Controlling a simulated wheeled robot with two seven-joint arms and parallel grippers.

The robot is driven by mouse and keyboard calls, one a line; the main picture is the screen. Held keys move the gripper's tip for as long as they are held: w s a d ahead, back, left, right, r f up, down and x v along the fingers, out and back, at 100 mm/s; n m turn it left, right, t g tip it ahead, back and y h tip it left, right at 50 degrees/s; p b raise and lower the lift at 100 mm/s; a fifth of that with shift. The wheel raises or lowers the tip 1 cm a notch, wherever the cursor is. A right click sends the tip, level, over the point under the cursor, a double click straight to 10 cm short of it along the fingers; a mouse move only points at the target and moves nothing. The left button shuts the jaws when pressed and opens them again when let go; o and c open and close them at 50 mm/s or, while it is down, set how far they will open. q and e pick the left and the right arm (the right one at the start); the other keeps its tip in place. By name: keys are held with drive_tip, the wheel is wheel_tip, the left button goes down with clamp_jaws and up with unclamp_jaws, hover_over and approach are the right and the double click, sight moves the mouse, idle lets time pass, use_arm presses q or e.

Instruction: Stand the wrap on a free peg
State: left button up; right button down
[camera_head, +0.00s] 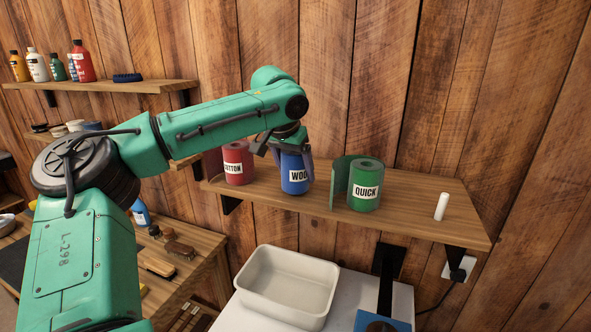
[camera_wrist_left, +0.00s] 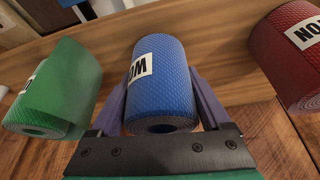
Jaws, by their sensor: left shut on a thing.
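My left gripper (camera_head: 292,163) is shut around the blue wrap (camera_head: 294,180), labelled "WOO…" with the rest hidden. The wrap is upright at the wall shelf (camera_head: 410,212); I cannot tell whether its bottom touches the board. In the left wrist view the blue wrap (camera_wrist_left: 161,90) sits between the two purple fingers. The red wrap (camera_head: 238,168) stands to its left. The green wrap (camera_head: 366,190), labelled "QUICK", stands to its right with a loose flap toward the blue one. A bare white peg (camera_head: 441,206) stands near the shelf's right end. My right gripper is out of view.
A white basin (camera_head: 288,283) stands on a pale surface below the shelf. A higher shelf (camera_head: 110,86) at left holds bottles and a dark blue brush. Brushes lie on a wooden table (camera_head: 205,242) at lower left. The board between the green wrap and the white peg is clear.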

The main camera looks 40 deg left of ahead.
sight(290, 154)
use_arm(q)
drive_tip(key=shift+f, duration=0.45)
drive_tip(key=o, duration=1.1)
drive_tip(key=shift+o, duration=0.2)
drive_tip(key=shift+v, duration=5.6)
drive_tip(key=shift+f, duration=0.1)
